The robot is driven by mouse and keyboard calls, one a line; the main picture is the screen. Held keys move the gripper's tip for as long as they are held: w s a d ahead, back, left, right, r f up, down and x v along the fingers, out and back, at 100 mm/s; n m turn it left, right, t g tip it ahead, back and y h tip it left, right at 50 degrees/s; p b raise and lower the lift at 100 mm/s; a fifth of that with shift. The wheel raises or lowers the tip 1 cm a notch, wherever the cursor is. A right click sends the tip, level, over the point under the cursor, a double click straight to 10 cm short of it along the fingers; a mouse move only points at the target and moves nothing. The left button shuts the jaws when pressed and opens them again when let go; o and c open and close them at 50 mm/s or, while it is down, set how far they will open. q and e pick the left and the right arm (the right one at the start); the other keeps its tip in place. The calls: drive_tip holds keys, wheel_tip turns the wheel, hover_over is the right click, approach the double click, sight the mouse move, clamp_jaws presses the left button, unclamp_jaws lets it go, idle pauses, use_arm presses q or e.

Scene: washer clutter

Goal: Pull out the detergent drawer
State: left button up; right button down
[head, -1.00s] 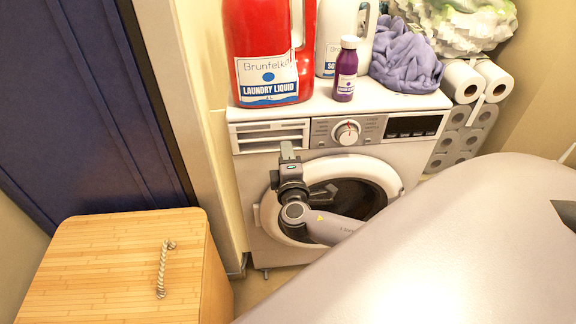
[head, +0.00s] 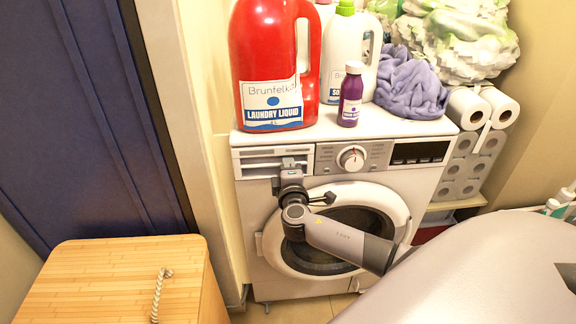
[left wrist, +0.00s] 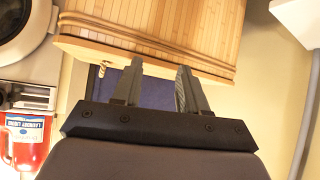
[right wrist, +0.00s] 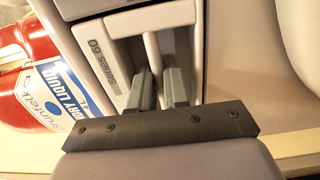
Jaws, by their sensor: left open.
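The washer's detergent drawer (head: 250,161) is the pale, slatted panel at the upper left of the machine's front. In the right wrist view its front (right wrist: 105,62) carries the words "series 60". My right gripper (head: 291,163) is at the drawer's right part, and its two fingers (right wrist: 162,88) are close together around a narrow pale strip of the drawer front. The fingers hide part of that strip, and I cannot tell whether the drawer is displaced. My left gripper (left wrist: 155,88) is open and empty, facing the wooden box, away from the washer.
A red laundry liquid bottle (head: 272,65), a white bottle (head: 345,50), a purple bottle (head: 351,95) and a purple towel (head: 410,85) stand on the washer. The round door (head: 335,200) is below the drawer. A wooden box (head: 115,275) with a rope handle is at left.

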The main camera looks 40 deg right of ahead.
drive_tip(key=p+v, duration=0.1)
drive_tip(key=v, duration=0.3)
drive_tip(key=shift+s+a, duration=0.15)
drive_tip(key=shift+s, duration=0.1)
idle(0.4)
drive_tip(key=shift+p+v, duration=0.65)
drive_tip(key=shift+v, duration=1.55)
drive_tip(key=shift+s, duration=0.15)
drive_tip(key=shift+p+v, duration=0.3)
drive_tip(key=shift+v, duration=1.85)
drive_tip(key=shift+s, duration=0.1)
